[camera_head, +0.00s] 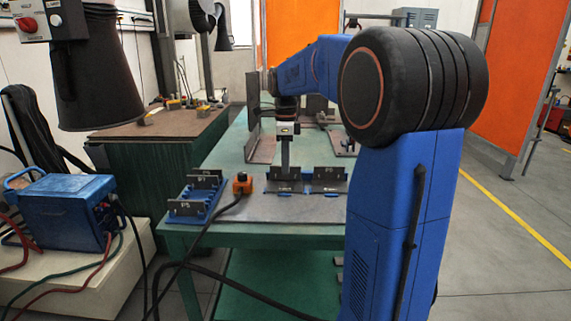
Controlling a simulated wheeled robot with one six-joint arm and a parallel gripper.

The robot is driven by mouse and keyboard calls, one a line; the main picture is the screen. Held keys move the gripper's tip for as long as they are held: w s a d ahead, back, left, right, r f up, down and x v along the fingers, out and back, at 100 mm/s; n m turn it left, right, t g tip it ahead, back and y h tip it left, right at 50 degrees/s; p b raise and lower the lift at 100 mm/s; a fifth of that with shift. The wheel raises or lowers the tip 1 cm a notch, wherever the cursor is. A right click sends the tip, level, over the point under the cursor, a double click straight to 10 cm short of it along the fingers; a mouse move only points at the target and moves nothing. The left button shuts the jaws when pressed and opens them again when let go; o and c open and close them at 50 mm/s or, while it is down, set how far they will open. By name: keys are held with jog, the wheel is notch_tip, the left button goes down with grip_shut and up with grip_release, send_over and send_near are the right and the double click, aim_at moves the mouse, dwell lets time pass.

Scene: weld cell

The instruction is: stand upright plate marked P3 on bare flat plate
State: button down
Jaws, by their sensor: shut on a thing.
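My gripper (285,165) points straight down over the front of the green table and is shut on a dark upright plate (270,174). The finger covers the middle of this plate, so I cannot read its mark. Its lower edge is close to the grey flat plate (300,209), behind a small blue part; I cannot tell if it touches. Another upright plate (331,174) stands just to the right, with a mark too small to read surely. The blue rack (190,217) at left holds upright plates, one marked P1 (203,182) and one seemingly P5 (185,206).
An orange block (242,184) with a black cable sits between rack and flat plate. A tall angled metal piece (258,145) stands behind on the green table (222,157). My arm hides the table's right side. A blue welding machine (62,212) is at left.

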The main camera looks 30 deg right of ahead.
dwell(0.3)
jog(key=c, duration=1.8)
grip_release()
jog(key=shift+c, duration=0.2)
jog(key=shift+r, duration=3.95)
